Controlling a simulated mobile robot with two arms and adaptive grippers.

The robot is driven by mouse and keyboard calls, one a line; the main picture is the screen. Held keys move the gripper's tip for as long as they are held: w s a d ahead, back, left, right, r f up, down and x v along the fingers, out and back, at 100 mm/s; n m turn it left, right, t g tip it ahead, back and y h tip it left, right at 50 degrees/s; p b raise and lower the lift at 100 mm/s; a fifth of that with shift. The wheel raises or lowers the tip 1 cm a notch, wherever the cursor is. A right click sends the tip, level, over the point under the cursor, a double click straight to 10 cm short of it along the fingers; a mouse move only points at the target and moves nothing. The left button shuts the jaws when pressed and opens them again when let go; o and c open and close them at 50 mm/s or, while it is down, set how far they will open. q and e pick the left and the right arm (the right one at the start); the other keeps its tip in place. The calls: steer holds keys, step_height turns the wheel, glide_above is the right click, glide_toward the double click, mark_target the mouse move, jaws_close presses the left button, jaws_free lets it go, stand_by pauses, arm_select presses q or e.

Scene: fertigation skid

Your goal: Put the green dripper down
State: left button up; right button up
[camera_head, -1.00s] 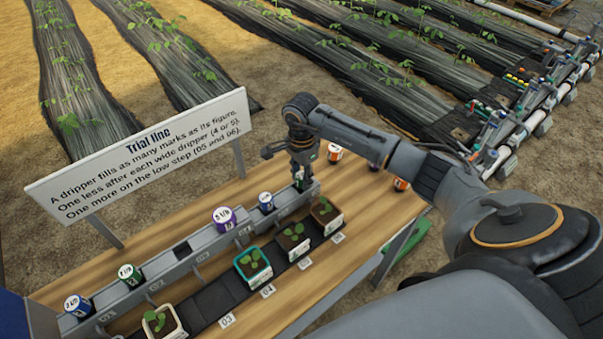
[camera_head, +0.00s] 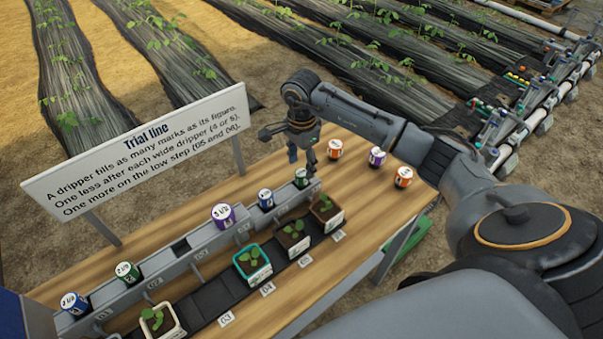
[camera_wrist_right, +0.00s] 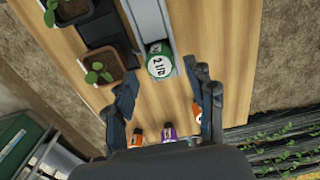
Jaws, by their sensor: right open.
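A green dripper (camera_head: 301,178) stands upright at the far right end of the grey stepped rail (camera_head: 204,240). In the right wrist view the green dripper (camera_wrist_right: 159,63) shows its white "2 l/h" top, at the rail's end. My right gripper (camera_head: 302,157) is just above it, with its fingers apart and nothing between them. In the right wrist view the open fingers (camera_wrist_right: 160,78) lie either side of the dripper, clear of it. A second green dripper (camera_head: 127,273) stands near the rail's left end. My left gripper is not in view.
Potted seedlings (camera_head: 327,212) stand in front. Two orange drippers (camera_head: 403,177) and a purple one (camera_head: 377,157) stand on the wooden table (camera_head: 352,205). A sign (camera_head: 140,150) stands behind.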

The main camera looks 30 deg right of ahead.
mark_target(302, 173)
step_height(302, 173, up, 8)
steer(key=b, duration=0.1)
steer(key=shift+b, duration=0.35)
steer(key=shift+s+f, duration=0.1)
